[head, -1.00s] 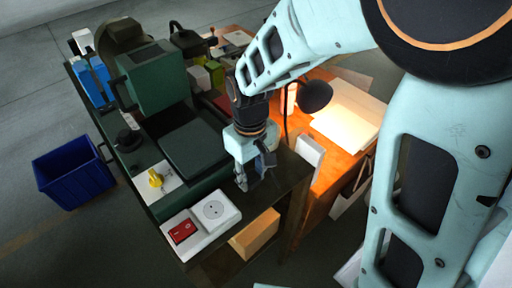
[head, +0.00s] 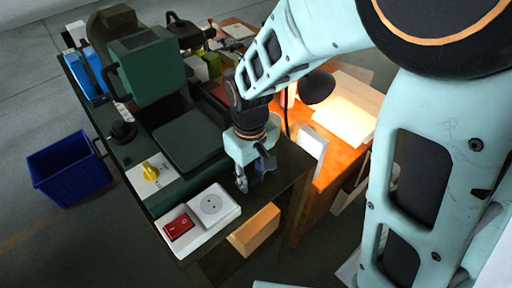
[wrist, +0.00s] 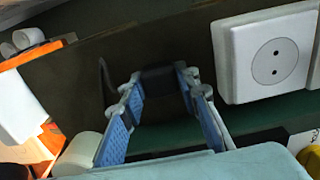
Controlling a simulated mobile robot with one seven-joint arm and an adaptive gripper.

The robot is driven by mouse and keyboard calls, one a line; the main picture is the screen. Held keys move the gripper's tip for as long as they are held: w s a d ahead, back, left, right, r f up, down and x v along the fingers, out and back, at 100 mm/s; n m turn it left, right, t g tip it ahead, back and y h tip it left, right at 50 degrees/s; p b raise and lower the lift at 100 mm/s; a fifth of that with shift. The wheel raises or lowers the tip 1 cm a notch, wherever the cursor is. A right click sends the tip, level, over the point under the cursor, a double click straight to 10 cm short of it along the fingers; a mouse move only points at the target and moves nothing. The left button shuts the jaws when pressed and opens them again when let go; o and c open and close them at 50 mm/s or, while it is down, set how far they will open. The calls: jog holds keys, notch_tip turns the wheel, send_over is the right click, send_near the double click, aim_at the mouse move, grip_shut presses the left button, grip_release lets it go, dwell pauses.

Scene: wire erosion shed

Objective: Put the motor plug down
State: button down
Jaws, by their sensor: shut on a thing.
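My gripper (head: 243,186) hangs over the dark bench top (head: 280,190), to the right of the white wall-type socket (head: 211,204). In the wrist view its blue-padded fingers (wrist: 160,80) are shut on a small black block, the motor plug (wrist: 160,79). The plug is held between the fingertips, low over the dark surface; I cannot tell whether it touches. A thin dark piece (wrist: 105,80) shows just left of the fingers. The socket shows at the right of the wrist view, apart from the plug, with its two holes empty. In the head view my fingers hide the plug.
A red switch (head: 179,226) sits beside the socket, and a yellow knob (head: 150,172) is on a panel behind. A green machine (head: 150,70) stands at the back left. A lit orange desk (head: 320,170) with a black lamp (head: 316,87) is at the right.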

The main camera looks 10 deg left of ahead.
aim_at(251, 178)
jog(key=c, duration=1.5)
grip_release()
jog(key=shift+o, duration=0.2)
jog(key=shift+r, duration=0.15)
notch_tip(251, 178, up, 13)
jog(key=shift+p, duration=0.45)
